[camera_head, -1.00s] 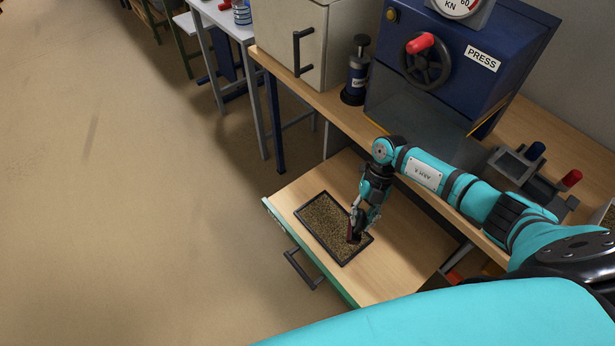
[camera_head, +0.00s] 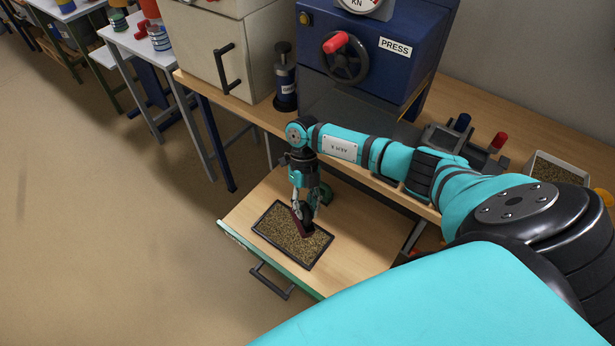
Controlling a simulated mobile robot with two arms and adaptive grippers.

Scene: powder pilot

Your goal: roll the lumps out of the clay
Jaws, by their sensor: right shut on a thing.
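The clay (camera_head: 283,236) is a brown, speckled layer filling a shallow dark-rimmed tray (camera_head: 280,252). The tray lies on a pulled-out wooden drawer (camera_head: 350,250). My right gripper (camera_head: 303,208) points down over the tray's far long side. It is shut on a dark tool with a dark red part (camera_head: 301,224), which I take to be the roller. The tool's lower end appears to be at the clay; the gripper hides part of it, and I cannot tell if it presses in. Single lumps are too small to make out. My left gripper is not in view.
Behind the drawer stands a bench with a blue press (camera_head: 370,60), a dark bottle-like cylinder (camera_head: 286,80) and a pale cabinet (camera_head: 220,50). A bin of brown grains (camera_head: 556,171) is at the right. The drawer's right part is bare.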

